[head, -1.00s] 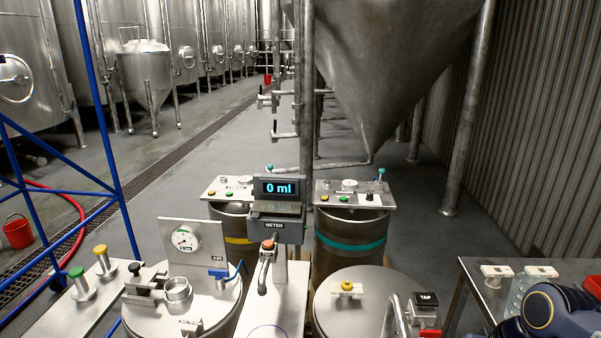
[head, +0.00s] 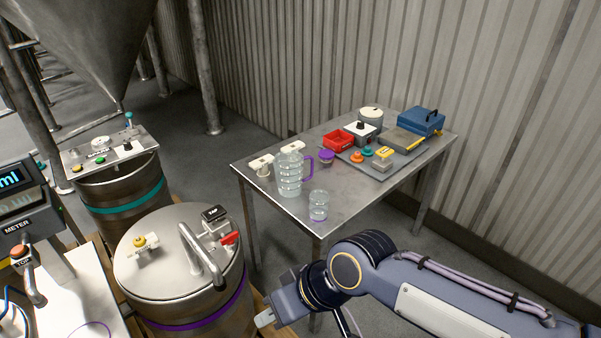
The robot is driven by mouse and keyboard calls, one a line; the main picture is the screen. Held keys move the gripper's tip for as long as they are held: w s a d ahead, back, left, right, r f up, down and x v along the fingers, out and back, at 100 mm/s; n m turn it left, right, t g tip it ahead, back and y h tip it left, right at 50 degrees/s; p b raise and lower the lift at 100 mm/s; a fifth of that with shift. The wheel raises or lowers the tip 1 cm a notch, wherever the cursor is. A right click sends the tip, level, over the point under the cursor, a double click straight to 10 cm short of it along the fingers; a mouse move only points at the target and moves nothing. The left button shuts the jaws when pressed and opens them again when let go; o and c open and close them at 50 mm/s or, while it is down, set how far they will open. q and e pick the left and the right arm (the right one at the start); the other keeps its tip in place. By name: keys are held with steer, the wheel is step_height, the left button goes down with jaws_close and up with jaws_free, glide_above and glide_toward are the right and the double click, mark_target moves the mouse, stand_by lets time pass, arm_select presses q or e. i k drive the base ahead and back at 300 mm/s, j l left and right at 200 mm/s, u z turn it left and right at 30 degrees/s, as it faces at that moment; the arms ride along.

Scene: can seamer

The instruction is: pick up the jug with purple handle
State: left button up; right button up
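The clear, ribbed jug (head: 289,173) stands upright on the metal table (head: 262,196), near its left end. Its purple handle (head: 309,167) points to the right. My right arm comes in from the lower right, and my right gripper (head: 265,319) is low in front of the table, below and to the left of the jug and apart from it. Only a pale fingertip part shows, so its opening is unclear. My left gripper is out of view.
A clear glass with a purple base (head: 318,206) stands in front of the jug. White fittings (head: 262,164) are behind it. A purple-topped item (head: 326,157), a red bin (head: 339,140) and a blue case (head: 422,121) lie to the right. A lidded drum (head: 165,260) stands left of the table.

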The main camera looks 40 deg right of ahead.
mark_target(288, 164)
steer(key=z, duration=1.45)
steer(key=i+l+u, duration=0.1)
steer(key=i+l, duration=0.15)
steer(key=i+l+u, duration=0.1)
steer(key=l, duration=0.4)
steer(key=i+l+u, duration=0.1)
steer(key=i+l, duration=0.2)
steer(key=l, duration=0.15)
steer(key=i+l+u, duration=0.1)
steer(key=i+l, duration=0.15)
steer(key=i+l+u, duration=0.1)
steer(key=l, duration=0.25)
steer(key=i+l+u, duration=0.1)
steer(key=i+l, duration=0.25)
steer(key=i+l+u, duration=0.1)
steer(key=l, duration=0.25)
steer(key=i+l+u, duration=0.1)
steer(key=i+l, duration=0.2)
steer(key=i+l+u, duration=0.15)
steer(key=l, duration=0.3)
